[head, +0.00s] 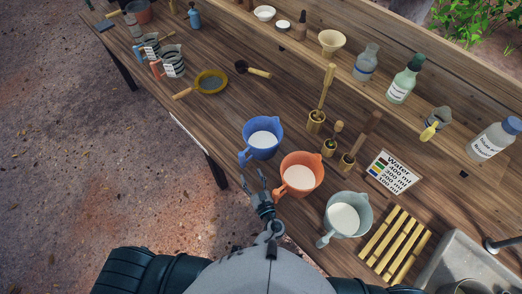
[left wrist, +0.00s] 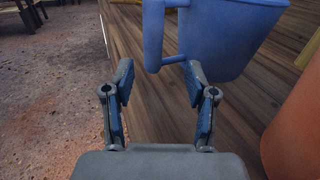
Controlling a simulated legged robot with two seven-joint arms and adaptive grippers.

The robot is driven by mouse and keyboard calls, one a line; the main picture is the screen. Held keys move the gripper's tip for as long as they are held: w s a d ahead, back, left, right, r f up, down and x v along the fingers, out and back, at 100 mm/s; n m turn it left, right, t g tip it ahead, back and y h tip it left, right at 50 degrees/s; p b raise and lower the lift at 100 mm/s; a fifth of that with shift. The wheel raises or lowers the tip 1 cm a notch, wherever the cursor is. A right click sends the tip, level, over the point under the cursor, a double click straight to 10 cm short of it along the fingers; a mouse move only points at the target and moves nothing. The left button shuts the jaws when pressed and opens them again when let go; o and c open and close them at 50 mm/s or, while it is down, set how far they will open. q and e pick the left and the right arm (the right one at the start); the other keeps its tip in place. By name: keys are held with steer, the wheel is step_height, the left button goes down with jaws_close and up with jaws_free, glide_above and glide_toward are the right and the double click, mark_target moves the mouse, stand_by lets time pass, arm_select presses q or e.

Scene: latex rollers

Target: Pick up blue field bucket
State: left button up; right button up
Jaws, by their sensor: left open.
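The blue field bucket (head: 262,138) stands upright on the wooden table in the head view, with white liquid in it and its handle toward the table's front edge. My left gripper (head: 254,183) is open just in front of and below the handle. In the left wrist view the blue bucket (left wrist: 222,38) fills the upper middle, its handle hanging at its left side. The open fingers of my left gripper (left wrist: 160,85) have the lower end of the handle between or just beyond their tips; I cannot tell whether they touch. My right gripper is not visible.
An orange bucket (head: 300,174) stands close to the right of the blue one, and a grey-green bucket (head: 347,215) stands further right. A yellow sieve (head: 211,82) lies to the left. Bamboo holders with tools (head: 316,121) stand behind. The table's front left edge is near my gripper.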

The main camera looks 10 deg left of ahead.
mark_target(245, 164)
arm_select(q)
steer(key=shift+w+f, duration=0.1)
steer(key=shift+f, duration=0.55)
steer(key=w+a, duration=0.4)
steer(key=shift+a+r+b, duration=0.1)
steer(key=shift+r+b, duration=0.05)
steer(key=shift+b, duration=0.15)
steer(key=shift+x, duration=1.2)
steer(key=shift+w, duration=0.1)
steer(key=shift+d+r, duration=0.1)
steer(key=shift+d, duration=0.55)
steer(key=shift+c, duration=1.3)
steer(key=c, duration=0.8)
steer(key=shift+a, duration=0.45)
jaws_close()
steer(key=shift+a, duration=0.15)
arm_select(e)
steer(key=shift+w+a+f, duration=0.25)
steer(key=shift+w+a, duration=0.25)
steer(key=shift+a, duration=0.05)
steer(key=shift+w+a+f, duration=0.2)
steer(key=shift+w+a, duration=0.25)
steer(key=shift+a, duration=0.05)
